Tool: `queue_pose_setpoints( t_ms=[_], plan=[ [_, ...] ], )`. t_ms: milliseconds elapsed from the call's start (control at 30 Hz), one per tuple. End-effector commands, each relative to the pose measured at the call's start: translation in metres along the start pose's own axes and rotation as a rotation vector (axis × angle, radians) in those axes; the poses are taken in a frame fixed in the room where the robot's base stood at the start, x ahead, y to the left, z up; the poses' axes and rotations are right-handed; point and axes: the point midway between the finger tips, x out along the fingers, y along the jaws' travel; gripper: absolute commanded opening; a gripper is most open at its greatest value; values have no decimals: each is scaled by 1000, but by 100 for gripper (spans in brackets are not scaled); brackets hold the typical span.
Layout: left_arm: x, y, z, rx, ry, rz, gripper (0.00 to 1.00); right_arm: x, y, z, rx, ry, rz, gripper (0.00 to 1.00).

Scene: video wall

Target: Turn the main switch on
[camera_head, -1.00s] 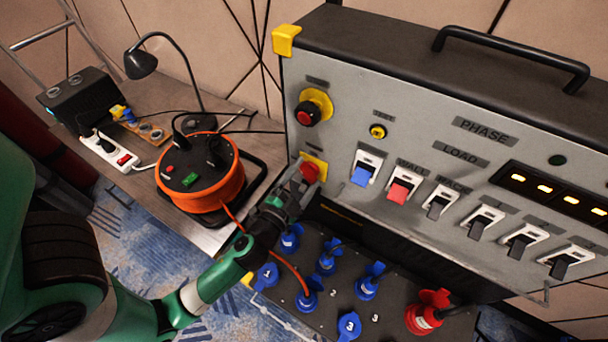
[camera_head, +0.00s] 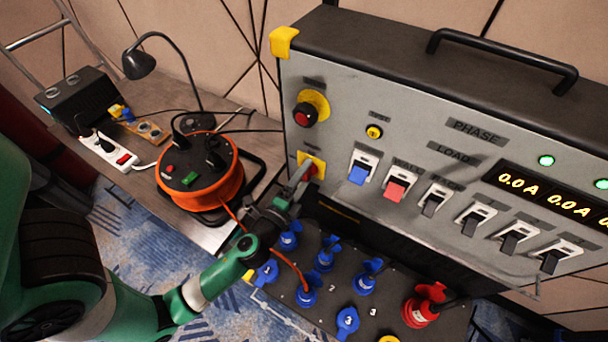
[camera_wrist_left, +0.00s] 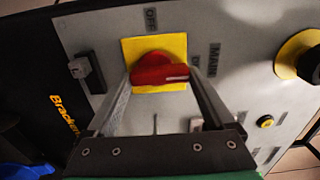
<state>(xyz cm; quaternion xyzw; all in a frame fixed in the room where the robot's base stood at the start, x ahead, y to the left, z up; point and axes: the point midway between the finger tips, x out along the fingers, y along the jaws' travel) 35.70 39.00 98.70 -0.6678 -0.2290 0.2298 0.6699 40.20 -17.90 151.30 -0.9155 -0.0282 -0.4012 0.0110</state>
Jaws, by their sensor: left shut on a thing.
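The main switch (camera_head: 312,170) is a red rotary knob on a yellow plate, low on the left of the grey panel. In the left wrist view the red knob (camera_wrist_left: 160,73) lies sideways, its narrow end towards a label partly hidden by my right-hand finger. The "OFF" label (camera_wrist_left: 150,19) is above the plate and the "MAIN" label (camera_wrist_left: 213,58) is to the right. My left gripper (camera_head: 301,178) is shut on the knob, one finger on each side. My right gripper is not in view.
The panel's display (camera_head: 548,196) reads "0.0 A", with a green lamp (camera_head: 546,160) lit above it. Several rocker switches sit right of the knob. Blue sockets (camera_head: 324,254) and a red plug (camera_head: 422,306) are below. An orange cable reel (camera_head: 222,190) stands left.

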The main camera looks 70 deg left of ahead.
Motion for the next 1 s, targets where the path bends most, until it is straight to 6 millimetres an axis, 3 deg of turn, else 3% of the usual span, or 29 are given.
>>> queue_pose_setpoints(
  t_ms=[467, 500, 533, 833, 1000],
  plan=[
    [0, -1, -1, 16, 2, -2, 32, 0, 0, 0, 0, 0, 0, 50],
    [0, -1, -1, 15, 2, -2, 95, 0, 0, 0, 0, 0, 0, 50],
    [0, -1, -1, 15, 2, -2, 100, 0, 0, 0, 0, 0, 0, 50],
    [-3, 1, -1, 13, 2, 0, 100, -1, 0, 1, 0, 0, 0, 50],
    [-29, 3, -1, 14, 5, 1, 100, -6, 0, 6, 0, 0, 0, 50]
  ],
)
